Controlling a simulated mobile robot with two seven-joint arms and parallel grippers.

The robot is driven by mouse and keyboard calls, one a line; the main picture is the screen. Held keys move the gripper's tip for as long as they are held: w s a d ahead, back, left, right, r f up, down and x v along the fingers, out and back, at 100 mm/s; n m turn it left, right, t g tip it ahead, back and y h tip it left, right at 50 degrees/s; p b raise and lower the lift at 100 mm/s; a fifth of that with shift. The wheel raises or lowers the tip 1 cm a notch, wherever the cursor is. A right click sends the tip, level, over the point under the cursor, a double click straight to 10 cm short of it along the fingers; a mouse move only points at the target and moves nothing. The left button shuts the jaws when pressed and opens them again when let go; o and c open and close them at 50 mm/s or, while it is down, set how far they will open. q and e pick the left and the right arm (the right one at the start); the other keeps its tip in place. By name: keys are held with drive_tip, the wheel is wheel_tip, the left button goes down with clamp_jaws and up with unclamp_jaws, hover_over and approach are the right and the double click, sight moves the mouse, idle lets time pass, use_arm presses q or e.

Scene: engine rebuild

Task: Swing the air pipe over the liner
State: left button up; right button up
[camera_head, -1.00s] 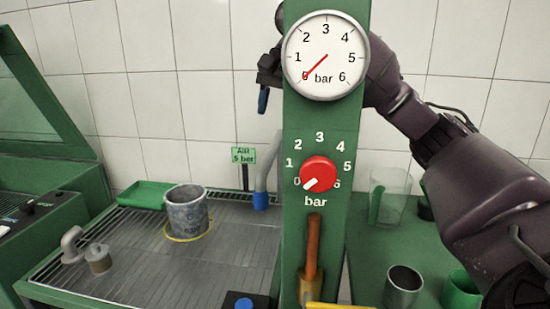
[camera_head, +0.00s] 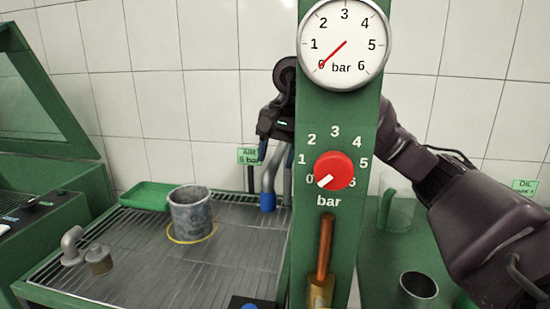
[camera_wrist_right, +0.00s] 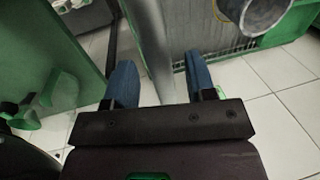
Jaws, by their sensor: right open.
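The air pipe (camera_head: 267,182) is a grey tube with a blue end (camera_head: 267,202), hanging at the back right of the grated bench. The liner (camera_head: 190,210) is a grey metal cylinder standing upright inside a yellow ring, left of the pipe and apart from it. My right gripper (camera_head: 274,152) is at the upper part of the pipe, partly hidden behind the green post. In the right wrist view the pipe (camera_wrist_right: 152,45) runs between the two open blue fingers (camera_wrist_right: 158,68), and the liner (camera_wrist_right: 262,12) shows at the upper right. My left gripper is not in view.
The green post (camera_head: 340,125) with a gauge (camera_head: 343,45) and red knob (camera_head: 334,171) stands in front of my right arm. A green tray (camera_head: 147,196) lies behind the liner. A bent grey fitting (camera_head: 71,245) sits at the left of the grated bench (camera_head: 150,262).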

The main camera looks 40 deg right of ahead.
drive_tip(key=shift+f, duration=0.2)
clamp_jaws()
drive_tip(key=shift+w+a, duration=0.1)
